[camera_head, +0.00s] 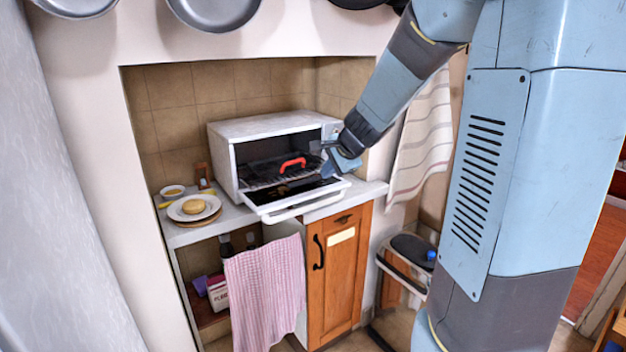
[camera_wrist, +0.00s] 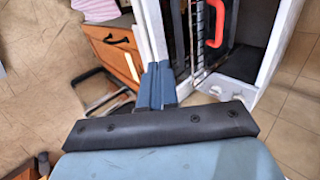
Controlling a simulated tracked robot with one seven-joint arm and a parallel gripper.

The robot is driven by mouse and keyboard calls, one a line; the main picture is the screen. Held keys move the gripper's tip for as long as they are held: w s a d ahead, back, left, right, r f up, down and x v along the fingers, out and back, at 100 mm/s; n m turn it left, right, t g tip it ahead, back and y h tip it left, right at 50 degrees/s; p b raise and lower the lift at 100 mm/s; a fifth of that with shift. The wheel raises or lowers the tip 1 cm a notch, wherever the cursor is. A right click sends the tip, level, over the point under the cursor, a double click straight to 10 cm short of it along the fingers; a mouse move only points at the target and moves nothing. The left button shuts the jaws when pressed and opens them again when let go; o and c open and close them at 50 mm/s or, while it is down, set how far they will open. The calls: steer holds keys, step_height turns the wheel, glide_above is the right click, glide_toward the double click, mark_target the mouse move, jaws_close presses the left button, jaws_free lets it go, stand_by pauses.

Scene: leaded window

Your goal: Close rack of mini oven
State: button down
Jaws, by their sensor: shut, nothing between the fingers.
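The white mini oven (camera_head: 262,128) stands on the counter in a tiled alcove, and its front door (camera_head: 305,202) hangs open, folded down. Inside is a dark wire rack (camera_head: 262,181) with a red handle (camera_head: 292,162); the rack (camera_wrist: 198,28) and handle (camera_wrist: 213,24) also show in the wrist view. My gripper (camera_head: 327,172) is at the right side of the oven opening, close to the door and to the right of the red handle. Its blue fingers (camera_wrist: 156,84) are together and empty in the wrist view. I cannot tell whether they touch the door.
A plate with a bun (camera_head: 193,207) and a small bowl (camera_head: 172,191) stand left of the oven. A pink towel (camera_head: 266,290) hangs below the counter beside a wooden cabinet door (camera_head: 338,275). A bin (camera_head: 410,258) stands at the right. Pans hang above.

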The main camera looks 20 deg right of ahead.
mark_target(312, 179)
steer(key=x, duration=0.5)
steer(key=w+r+x, duration=0.1)
steer(key=x, duration=0.2)
steer(key=shift+w+a+f, duration=0.25)
steer(key=shift+f, duration=0.05)
steer(key=shift+w+a+f, duration=0.1)
steer(key=shift+w+a, duration=0.1)
steer(key=shift+w, duration=0.45)
